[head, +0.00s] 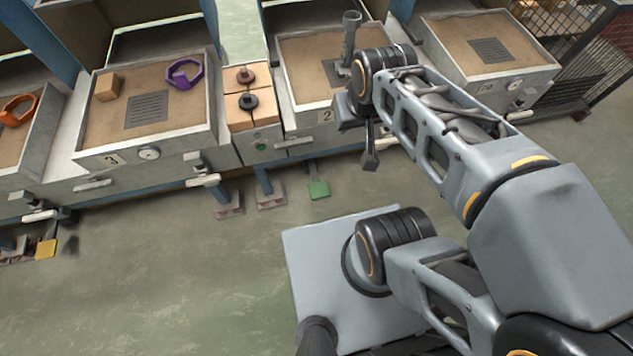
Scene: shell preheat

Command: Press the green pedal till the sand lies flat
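The green pedal (318,190) is low near the floor, in front of the tray marked 2. That tray holds brown sand (303,75) with a dark grate, its right part hidden behind my arm. From here I cannot tell how level the sand is. My gripper (370,160) points down in front of tray 2, above and to the right of the green pedal and apart from it. Its fingers look small and dark, and I cannot tell whether they are open. I see nothing held in it.
Two brownish pedals (270,201) (228,211) stand left of the green one; a yellow pedal (46,249) is far left. Tray 3 (150,163) holds a purple ring (185,75) and a wooden block (108,87). A mesh cage (603,60) stands right.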

